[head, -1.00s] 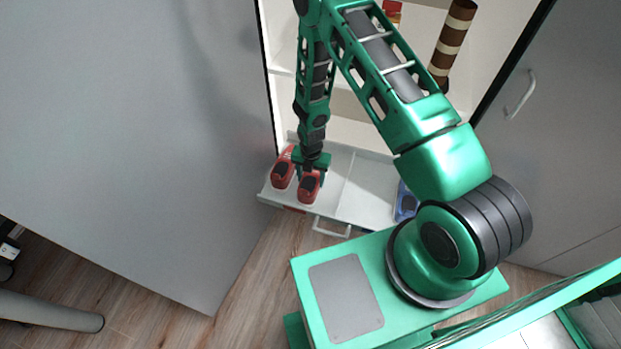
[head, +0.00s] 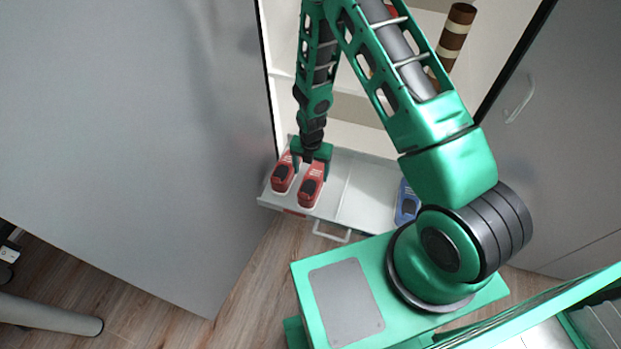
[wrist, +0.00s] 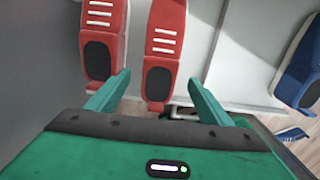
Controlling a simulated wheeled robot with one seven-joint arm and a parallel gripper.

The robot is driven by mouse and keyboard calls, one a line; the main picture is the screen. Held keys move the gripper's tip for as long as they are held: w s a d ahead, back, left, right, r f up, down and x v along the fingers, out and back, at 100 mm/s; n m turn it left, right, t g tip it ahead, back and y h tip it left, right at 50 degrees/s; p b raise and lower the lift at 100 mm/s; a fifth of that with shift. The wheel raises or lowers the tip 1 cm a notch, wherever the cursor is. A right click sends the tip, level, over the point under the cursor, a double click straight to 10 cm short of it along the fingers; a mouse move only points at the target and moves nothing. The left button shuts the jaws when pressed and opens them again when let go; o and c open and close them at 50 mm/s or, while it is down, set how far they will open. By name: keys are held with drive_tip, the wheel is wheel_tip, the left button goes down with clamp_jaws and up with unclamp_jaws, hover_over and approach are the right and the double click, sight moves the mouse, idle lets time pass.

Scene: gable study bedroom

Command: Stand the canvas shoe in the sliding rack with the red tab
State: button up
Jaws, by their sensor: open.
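Two red canvas shoes with white stripes and dark openings stand side by side in the left part of the pulled-out sliding rack (head: 357,207). The right red shoe (head: 311,188) is beneath my gripper (head: 311,175); the left red shoe (head: 283,176) is close beside it. A red tab (head: 294,212) shows on the rack's front edge, below these shoes. My gripper is open. In the wrist view, its fingers (wrist: 158,80) lie on either side of the right red shoe (wrist: 164,48), apart from it, with the left red shoe (wrist: 103,40) left of them.
A blue shoe (head: 407,203) stands in the rack's right part, also in the wrist view (wrist: 303,65). The rack's middle is bare. A grey door panel (head: 150,130) stands close on the left, another door (head: 560,130) on the right. A striped brown cylinder (head: 453,40) stands higher inside.

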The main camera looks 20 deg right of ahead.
drive_tip(key=s+d+r+m, duration=0.2)
drive_tip(key=d+r+m, duration=0.3)
drive_tip(key=r, duration=0.5)
drive_tip(key=s+d+r+m+h, duration=0.1)
drive_tip(key=s+d+r+m, duration=0.2)
drive_tip(key=d+r+m, duration=0.55)
drive_tip(key=s+d+r+m, duration=0.2)
drive_tip(key=r+m, duration=0.1)
drive_tip(key=r, duration=1)
drive_tip(key=s+d+r+m, duration=0.1)
drive_tip(key=s+r+m, duration=0.3)
drive_tip(key=s+m, duration=0.2)
drive_tip(key=s+d+r+m, duration=0.2)
drive_tip(key=s+r+m, duration=0.2)
drive_tip(key=s, duration=0.5)
drive_tip(key=s+d+r+m+y, duration=0.1)
drive_tip(key=s+d+r+m, duration=0.1)
drive_tip(key=s+r+m, duration=0.3)
drive_tip(key=s+m, duration=0.3)
drive_tip(key=shift+m, duration=0.35)
drive_tip(key=shift+s+r, duration=0.1)
